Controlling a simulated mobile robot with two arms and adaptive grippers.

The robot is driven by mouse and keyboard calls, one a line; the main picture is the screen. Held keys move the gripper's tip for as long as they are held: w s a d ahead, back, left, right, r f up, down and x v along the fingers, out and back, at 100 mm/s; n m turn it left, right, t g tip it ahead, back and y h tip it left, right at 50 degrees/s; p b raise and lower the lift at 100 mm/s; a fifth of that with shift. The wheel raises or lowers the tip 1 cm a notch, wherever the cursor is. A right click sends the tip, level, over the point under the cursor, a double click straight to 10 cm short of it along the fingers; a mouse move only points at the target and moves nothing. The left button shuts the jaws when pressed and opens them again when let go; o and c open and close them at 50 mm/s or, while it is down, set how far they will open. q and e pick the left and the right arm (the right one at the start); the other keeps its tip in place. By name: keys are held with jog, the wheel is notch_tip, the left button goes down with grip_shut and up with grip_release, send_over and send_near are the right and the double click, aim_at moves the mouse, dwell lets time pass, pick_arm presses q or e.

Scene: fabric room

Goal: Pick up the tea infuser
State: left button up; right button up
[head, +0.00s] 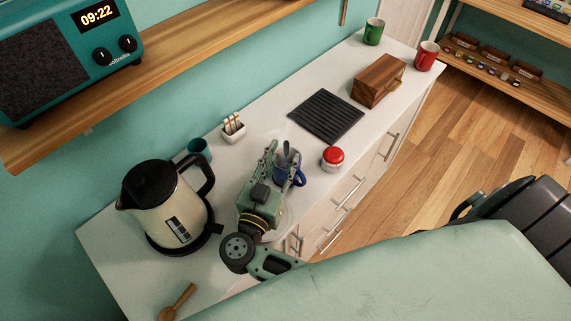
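A thin grey handle (287,149) sticks up at the blue mug (299,177); it may be the tea infuser, but its lower part is hidden. My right gripper (282,155) reaches over the white counter and partly covers the mug. Its two fingers are apart, one on each side of the handle in this view. I cannot tell whether they touch it. My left gripper is not in view.
On the white counter (262,113) stand a cream kettle (165,212), a teal cup (199,149), a red-lidded jar (333,158), a black slatted tray (326,116) and a wooden box (379,80). A wooden spoon (178,301) lies near the front left. A shelf (180,62) overhangs the back.

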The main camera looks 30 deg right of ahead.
aim_at(285, 149)
jog(key=p+x, duration=0.1)
jog(key=x, duration=0.3)
jog(key=shift+w+a+r, duration=0.15)
jog(key=shift+w+a, duration=0.05)
jog(key=shift+w+d, duration=0.1)
jog(key=shift+d, duration=0.1)
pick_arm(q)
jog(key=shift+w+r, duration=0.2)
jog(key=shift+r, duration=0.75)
pick_arm(e)
grip_shut()
